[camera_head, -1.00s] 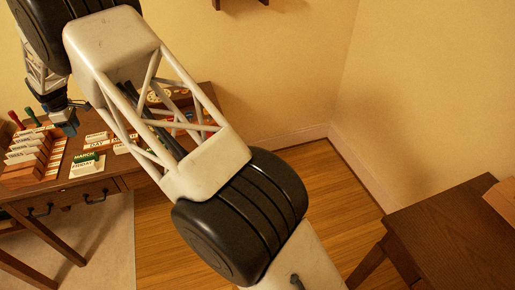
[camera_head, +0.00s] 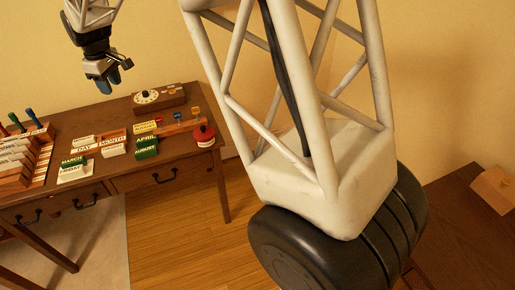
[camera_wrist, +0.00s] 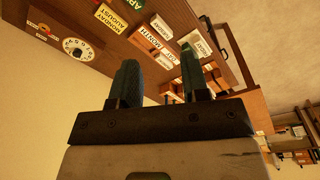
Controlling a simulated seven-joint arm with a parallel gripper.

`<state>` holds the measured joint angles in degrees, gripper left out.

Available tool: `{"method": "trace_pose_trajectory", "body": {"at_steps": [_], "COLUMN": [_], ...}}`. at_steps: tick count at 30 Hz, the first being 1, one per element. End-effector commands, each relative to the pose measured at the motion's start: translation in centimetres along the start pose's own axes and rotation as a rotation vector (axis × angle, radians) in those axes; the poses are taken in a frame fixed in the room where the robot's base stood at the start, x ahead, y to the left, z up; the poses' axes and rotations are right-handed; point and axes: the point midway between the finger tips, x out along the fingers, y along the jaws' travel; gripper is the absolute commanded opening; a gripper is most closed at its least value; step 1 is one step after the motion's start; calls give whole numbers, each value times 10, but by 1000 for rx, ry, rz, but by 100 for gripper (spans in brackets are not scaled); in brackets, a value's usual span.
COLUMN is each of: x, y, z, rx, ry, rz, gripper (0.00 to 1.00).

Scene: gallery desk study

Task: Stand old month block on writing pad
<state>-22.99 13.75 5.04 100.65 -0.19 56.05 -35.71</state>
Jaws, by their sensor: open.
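A green month block reading MARCH (camera_head: 73,161) is at the desk's front left, right behind a white block or card (camera_head: 75,174). Which is the old month block is not marked. I cannot pick out the writing pad with certainty. My gripper (camera_head: 112,82) is above the back of the desk, clear of all blocks. In the wrist view its blue-green fingers (camera_wrist: 158,66) are apart, with nothing between them.
The DAY holder (camera_head: 87,151) stands beside the MONTH holder. A stepped rack (camera_head: 17,160) with upright coloured handles fills the desk's left. A dial (camera_head: 146,97) stands at the back, a red round container (camera_head: 204,135) at the right. A second table (camera_head: 468,225) is at lower right.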

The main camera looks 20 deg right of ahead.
Motion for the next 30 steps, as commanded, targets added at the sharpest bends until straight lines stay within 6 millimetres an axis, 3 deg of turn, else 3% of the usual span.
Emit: {"method": "trace_pose_trajectory", "body": {"at_steps": [3,15,30], "x": [-20,-71,-100], "y": [-1,-20,-70], "z": [37,154,294], "rx": [63,273,535], "ry": [8,34,61], "rz": [9,35,62], "gripper": [42,42,42]}}
